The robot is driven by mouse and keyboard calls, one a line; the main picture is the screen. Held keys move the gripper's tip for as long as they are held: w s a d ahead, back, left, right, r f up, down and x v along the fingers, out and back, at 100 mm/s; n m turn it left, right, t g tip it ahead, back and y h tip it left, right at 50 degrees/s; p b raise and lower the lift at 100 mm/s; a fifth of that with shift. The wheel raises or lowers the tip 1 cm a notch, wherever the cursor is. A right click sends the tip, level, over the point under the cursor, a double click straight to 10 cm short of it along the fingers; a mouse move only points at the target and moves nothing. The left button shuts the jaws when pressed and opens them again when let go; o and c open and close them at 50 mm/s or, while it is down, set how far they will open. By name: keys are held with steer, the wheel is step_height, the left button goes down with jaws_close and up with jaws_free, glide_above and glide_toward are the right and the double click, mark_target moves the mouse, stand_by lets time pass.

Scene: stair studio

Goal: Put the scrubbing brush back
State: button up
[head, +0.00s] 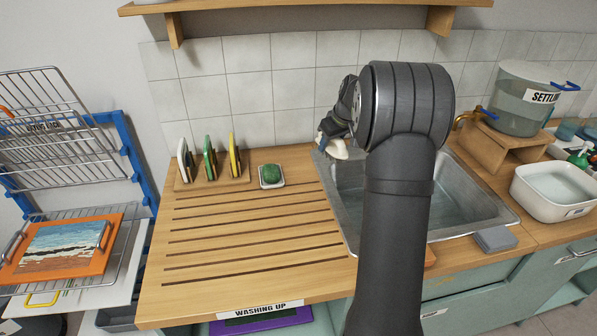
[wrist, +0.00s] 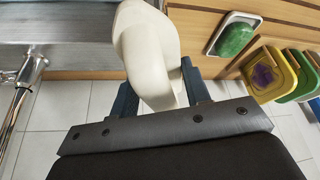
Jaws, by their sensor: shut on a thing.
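My gripper (head: 333,127) is above the back left corner of the sink, mostly hidden behind my arm in the head view. It is shut on a smooth cream-coloured curved thing (head: 338,149), which appears to be the scrubbing brush; no bristles show. In the wrist view the cream brush (wrist: 147,45) sits between the two dark fingers of my gripper (wrist: 160,88) and extends past them. A green, rounded thing (head: 272,173) lies in a small white dish on the draining board, left of my gripper.
The steel sink (head: 475,205) is to the right. The slatted wooden draining board (head: 250,235) is largely clear. Several coloured pads (head: 209,160) stand in a wooden rack at its back left. A wooden shelf (head: 300,8) hangs above.

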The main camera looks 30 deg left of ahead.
steer(key=a+f, duration=0.2)
steer(key=a, duration=0.1)
steer(key=s+a+f, duration=0.1)
steer(key=a+f, duration=0.1)
steer(key=a, duration=0.2)
steer(key=s+a+f, duration=0.1)
steer(key=a+f, duration=0.1)
steer(key=a, duration=0.2)
steer(key=shift+f, duration=2.3)
steer(key=shift+f, duration=0.15)
steer(key=o, duration=1)
steer(key=shift+o, duration=0.2)
steer(key=v, duration=1.2)
